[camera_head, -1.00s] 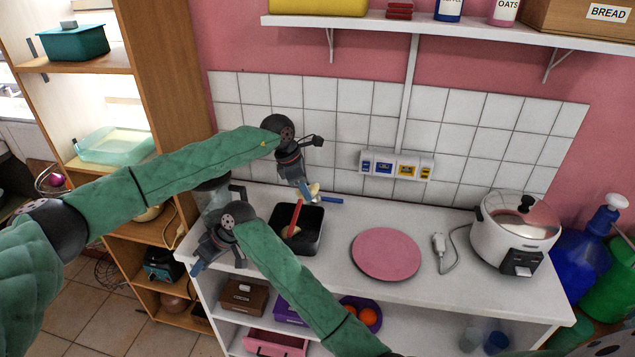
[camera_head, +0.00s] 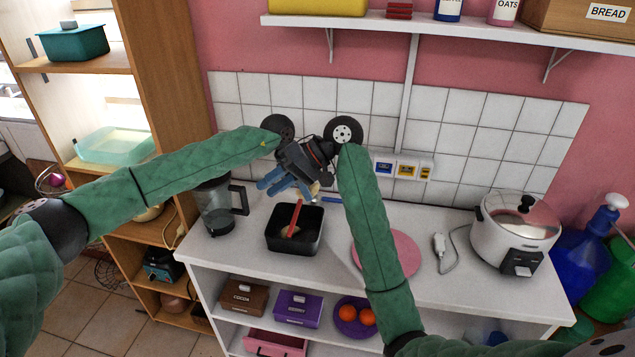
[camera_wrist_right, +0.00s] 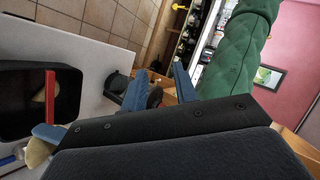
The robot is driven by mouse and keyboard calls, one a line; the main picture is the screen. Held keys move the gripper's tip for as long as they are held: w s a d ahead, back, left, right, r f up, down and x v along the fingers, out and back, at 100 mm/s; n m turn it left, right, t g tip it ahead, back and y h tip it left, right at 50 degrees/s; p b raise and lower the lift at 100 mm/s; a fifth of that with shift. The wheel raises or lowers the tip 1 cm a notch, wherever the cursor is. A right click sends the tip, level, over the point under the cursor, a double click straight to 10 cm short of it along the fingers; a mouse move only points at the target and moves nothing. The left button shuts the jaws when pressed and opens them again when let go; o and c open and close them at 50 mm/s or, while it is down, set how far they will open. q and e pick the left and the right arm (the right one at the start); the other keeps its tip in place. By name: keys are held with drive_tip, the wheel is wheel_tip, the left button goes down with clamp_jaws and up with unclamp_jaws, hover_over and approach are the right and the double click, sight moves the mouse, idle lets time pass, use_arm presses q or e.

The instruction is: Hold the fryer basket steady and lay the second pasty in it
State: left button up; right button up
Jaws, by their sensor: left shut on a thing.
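The black fryer basket (camera_head: 294,243) stands on the white counter, its red handle (camera_head: 296,213) rising from inside. A pale pasty (camera_head: 287,231) lies in it, and the basket also shows in the right wrist view (camera_wrist_right: 18,122). My left gripper (camera_head: 318,194) is shut on another pasty (camera_head: 315,188), above the basket's back right edge. That held pasty also shows in the right wrist view (camera_wrist_right: 37,152). My right gripper (camera_head: 284,187) is open and empty above the back left of the basket. It crosses in front of my left gripper and hides most of it.
A blender jug (camera_head: 218,210) stands left of the basket. A pink plate (camera_head: 400,255) lies to the right, partly behind my right arm. A rice cooker (camera_head: 516,230) stands at the far right. The tiled wall and socket strip (camera_head: 405,168) are close behind.

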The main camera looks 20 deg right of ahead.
drive_tip(key=w+d+r+m+t+h, duration=0.1)
drive_tip(key=d+r+m+t+h, duration=0.1)
drive_tip(key=d+r+m, duration=0.5)
drive_tip(key=d+r+m+t+h, duration=0.15)
drive_tip(key=d+r, duration=0.35)
drive_tip(key=d, duration=0.6)
drive_tip(key=w+a+r+n+t+y, duration=0.1)
drive_tip(key=w+r+n+t+y, duration=0.15)
drive_tip(key=w+n, duration=0.65)
drive_tip(key=w+a+f+g+h, duration=0.2)
drive_tip(key=w+f+g+h, duration=0.25)
drive_tip(key=w+f, duration=0.75)
drive_tip(key=s+d+f+n+g+h, duration=0.1)
drive_tip(key=d+f+h, duration=0.2)
drive_tip(key=d+f, duration=0.35)
drive_tip(key=s+d+f+g+h, duration=0.15)
drive_tip(key=d+f, duration=0.25)
drive_tip(key=f, duration=0.6)
drive_tip(key=n+g+h, duration=0.1)
drive_tip(key=n, duration=0.7)
approach(317, 216)
wheel_tip(317, 216, down, 8)
drive_tip(key=shift+s+a+f, duration=0.1)
drive_tip(key=shift+a+f, duration=0.05)
